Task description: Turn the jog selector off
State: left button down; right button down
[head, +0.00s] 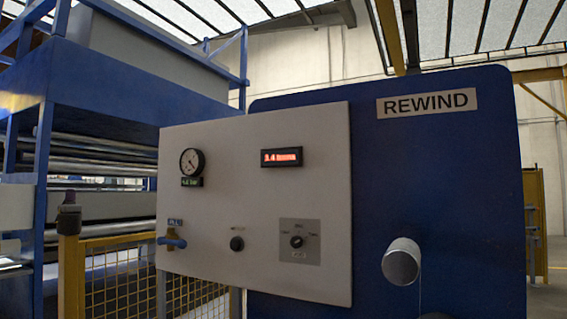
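A round black selector knob (296,241) sits on a square grey label plate (300,256) at the lower right of the light grey control panel (220,205) in the head view. Small lettering surrounds the knob, but it is too small to read with certainty. I cannot tell for sure which mark the knob points to. Another black knob (237,243) is to its left, under a small label. Neither of my grippers is in view, and nothing covers the knobs.
The panel also carries a gauge (192,162), a red-lit display (282,157) and a blue-handled valve (172,241). A metal roller end (401,262) sticks out of the blue REWIND housing (440,180) at right. Yellow fencing (118,285) stands at lower left.

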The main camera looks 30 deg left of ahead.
aim_at(296, 242)
jog(key=i+l+u, duration=0.5)
jog(key=l, duration=0.15)
jog(key=i+l+u, duration=0.15)
jog(key=l+u, duration=0.35)
jog(key=l, duration=0.25)
jog(key=i+l+u, duration=0.1)
jog(key=l+u, duration=0.4)
jog(key=l, duration=0.35)
jog(key=l+u, duration=0.45)
jog(key=l, duration=0.35)
jog(key=k+l+u, duration=0.25)
jog(key=l+u, duration=0.25)
jog(key=l, duration=0.35)
